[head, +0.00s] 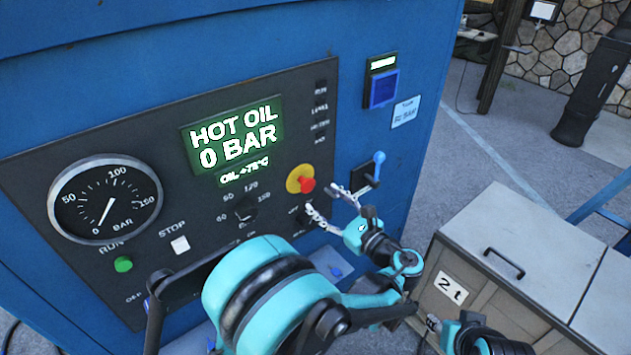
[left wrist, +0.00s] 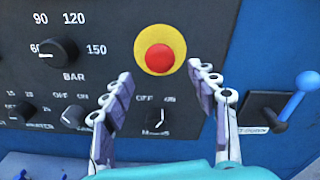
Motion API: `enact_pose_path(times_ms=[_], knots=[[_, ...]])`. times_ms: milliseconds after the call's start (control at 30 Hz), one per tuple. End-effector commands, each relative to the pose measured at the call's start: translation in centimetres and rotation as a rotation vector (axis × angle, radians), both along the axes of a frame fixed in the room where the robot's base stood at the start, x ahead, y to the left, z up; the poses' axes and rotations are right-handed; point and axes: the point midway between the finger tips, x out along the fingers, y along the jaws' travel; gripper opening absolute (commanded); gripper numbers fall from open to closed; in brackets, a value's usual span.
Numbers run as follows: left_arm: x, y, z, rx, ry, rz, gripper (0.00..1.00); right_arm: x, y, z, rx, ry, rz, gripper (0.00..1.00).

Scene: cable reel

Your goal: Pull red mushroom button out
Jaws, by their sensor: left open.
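The red mushroom button (head: 307,185) sits on a yellow round plate (head: 294,178) on the dark control panel. In the left wrist view the red button (left wrist: 159,57) shows whole, just beyond and between the fingertips. My left gripper (head: 322,200) is open, with its two fingers spread just in front of the panel, close to the button's lower right in the head view. In the left wrist view the gripper (left wrist: 160,73) has nothing between its fingers. A part of my right arm (head: 480,338) shows at the bottom edge; its jaw state is unclear.
A black rotary knob (left wrist: 58,52) is left of the button; several smaller knobs are below it. A blue-handled lever (head: 374,168) stands to its right. A pressure gauge (head: 105,198) and a lit display (head: 233,135) are on the panel. A grey-topped cabinet (head: 520,250) is at right.

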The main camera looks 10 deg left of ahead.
Motion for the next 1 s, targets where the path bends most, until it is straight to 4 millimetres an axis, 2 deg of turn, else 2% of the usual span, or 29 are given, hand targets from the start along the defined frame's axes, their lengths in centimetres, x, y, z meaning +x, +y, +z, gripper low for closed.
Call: enact_pose_path(times_ms=[133, 500, 633, 900, 1000], knots=[[0.7, 0.7, 0.0, 0.019, 0.000, 0.003, 0.59, 0.0, 0.0, -0.2, 0.000, 0.000, 0.000, 0.40], [4.2, 5.2, 0.0, 0.015, 0.001, 0.002, 0.59, 0.0, 0.0, -0.9, 0.000, 0.000, 0.000, 0.40], [4.7, 5.9, 0.0, 0.015, 0.000, 0.001, 0.59, 0.0, 0.0, -1.0, 0.000, 0.000, 0.000, 0.40], [4.8, 6.0, 0.1, 0.015, 0.000, 0.000, 0.59, 0.0, 0.0, -1.0, 0.000, 0.000, 0.000, 0.40], [4.8, 6.0, 0.1, 0.015, 0.000, 0.000, 0.33, 0.0, 0.0, -1.0, 0.000, 0.000, 0.000, 0.40]])
